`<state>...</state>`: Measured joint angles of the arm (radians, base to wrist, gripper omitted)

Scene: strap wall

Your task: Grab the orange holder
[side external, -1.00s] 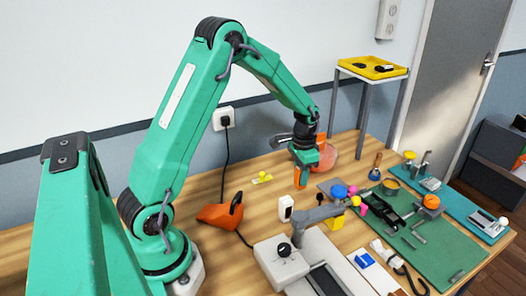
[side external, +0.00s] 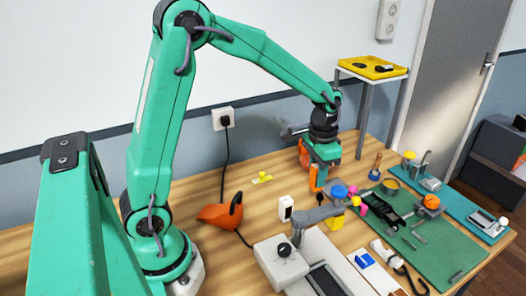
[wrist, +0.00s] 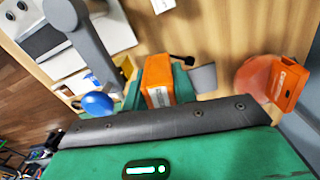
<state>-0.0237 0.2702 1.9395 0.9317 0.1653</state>
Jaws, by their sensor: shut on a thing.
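My gripper (side external: 318,172) is shut on the orange holder (wrist: 157,82), a block-like orange piece with a pale printed label. In the wrist view the holder sits between the green fingers. In the side view it shows as a narrow orange strip (side external: 313,179) below the gripper, partly covered by it. The holder's lower end is close to the wooden table, right of the white socket box. I cannot tell from the side view whether it touches the table.
A second orange piece with lettering (wrist: 288,82) stands by the wall beside a reddish disc (wrist: 256,78). A grey arm fixture with a blue knob (side external: 339,191) is close to the gripper's right. A green mat (side external: 447,248) with tools lies farther right. An orange-red tool (side external: 218,214) lies left.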

